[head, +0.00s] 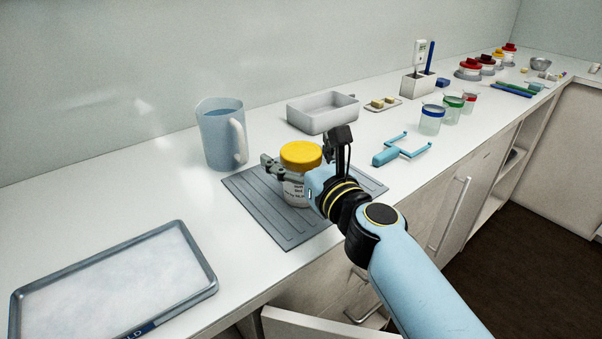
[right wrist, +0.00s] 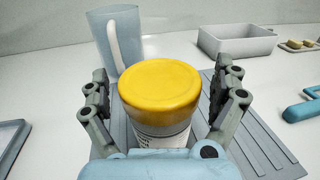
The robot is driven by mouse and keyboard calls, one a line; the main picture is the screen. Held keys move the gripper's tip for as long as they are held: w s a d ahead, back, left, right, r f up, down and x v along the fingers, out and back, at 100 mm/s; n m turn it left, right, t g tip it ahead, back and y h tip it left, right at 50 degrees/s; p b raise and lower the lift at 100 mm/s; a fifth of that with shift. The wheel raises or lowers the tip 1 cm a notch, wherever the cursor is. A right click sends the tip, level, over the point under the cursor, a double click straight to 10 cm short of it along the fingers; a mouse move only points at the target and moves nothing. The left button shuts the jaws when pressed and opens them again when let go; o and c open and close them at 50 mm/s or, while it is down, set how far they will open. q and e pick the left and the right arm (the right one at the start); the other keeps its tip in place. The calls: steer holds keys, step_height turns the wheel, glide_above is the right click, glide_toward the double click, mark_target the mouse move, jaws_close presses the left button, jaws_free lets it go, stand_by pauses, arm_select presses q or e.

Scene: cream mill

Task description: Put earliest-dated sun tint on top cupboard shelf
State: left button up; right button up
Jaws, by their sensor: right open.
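A jar with a yellow lid (head: 301,155) and a printed white label stands upright on a grey ribbed mat (head: 262,207). The label is too small to read. In the right wrist view the yellow-lidded jar (right wrist: 160,88) stands between the fingers of my right gripper (right wrist: 163,95). My right gripper (head: 305,155) is open around the jar, with a gap on each side of the lid. Part of the jar's right side is hidden by the gripper in the head view. My left gripper is not in view. No cupboard shelf can be made out for certain.
A blue jug (head: 217,138) stands just behind the mat. A grey-rimmed tray (head: 115,285) lies at the front left. A white bin (head: 322,112), a blue forked tool (head: 402,150) and several lidded jars (head: 468,68) stand further right. An open drawer (head: 320,325) juts out below the counter.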

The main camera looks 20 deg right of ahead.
steer(key=shift+c, duration=0.2)
steer(key=c, duration=1.5)
steer(key=shift+c, duration=0.2)
